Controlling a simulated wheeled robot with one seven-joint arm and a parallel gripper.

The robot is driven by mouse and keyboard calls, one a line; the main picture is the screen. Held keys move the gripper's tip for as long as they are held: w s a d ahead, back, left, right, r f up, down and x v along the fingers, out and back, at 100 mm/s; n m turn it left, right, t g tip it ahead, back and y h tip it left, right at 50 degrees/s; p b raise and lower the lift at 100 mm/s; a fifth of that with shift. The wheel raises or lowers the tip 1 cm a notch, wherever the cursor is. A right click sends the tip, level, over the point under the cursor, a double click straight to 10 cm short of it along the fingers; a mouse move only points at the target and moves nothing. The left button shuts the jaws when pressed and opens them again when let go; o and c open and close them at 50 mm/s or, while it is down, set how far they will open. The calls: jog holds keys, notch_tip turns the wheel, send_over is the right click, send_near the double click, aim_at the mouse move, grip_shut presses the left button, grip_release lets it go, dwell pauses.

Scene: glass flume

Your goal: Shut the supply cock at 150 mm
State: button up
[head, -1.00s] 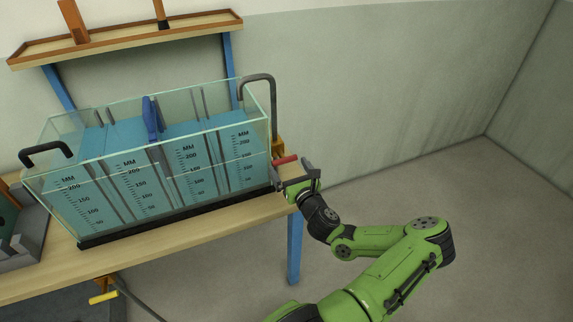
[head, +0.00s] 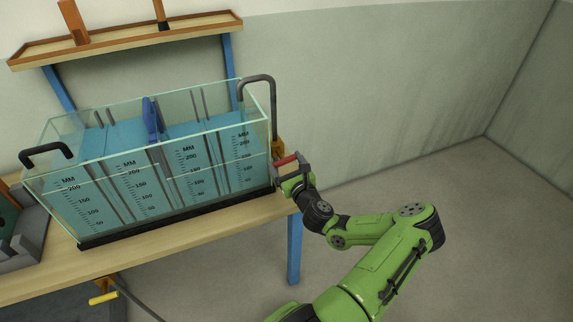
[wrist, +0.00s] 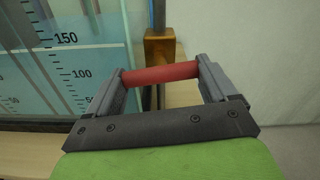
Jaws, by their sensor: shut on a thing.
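The supply cock has a red handle (wrist: 160,76) and a brass body (wrist: 159,47) on the grey supply pipe (head: 273,110) at the tank's right end. In the wrist view the red handle lies across between both fingers, and it also shows in the head view (head: 284,160). My gripper (head: 290,168) is shut on the red handle; both fingers touch its ends in the wrist view (wrist: 161,84). The glass flume (head: 160,165) holds blue water in several sections with MM scales. In the wrist view the nearest scale (wrist: 66,55) shows marks 150 and 100.
A blue gate (head: 152,120) stands across the flume. A yellow-handled cock (head: 103,297) hangs under the bench (head: 200,232). A wooden shelf (head: 130,37) is on the wall above. Floor to the right of the bench is clear.

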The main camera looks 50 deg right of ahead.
jog(key=shift+n, duration=1)
jog(key=o, duration=0.8)
jog(key=shift+o, duration=0.2)
jog(key=p+v, duration=0.3)
jog(key=v, duration=1.2)
jog(key=shift+s+a, duration=0.15)
jog(key=shift+s, duration=0.2)
jog(key=shift+f, duration=0.1)
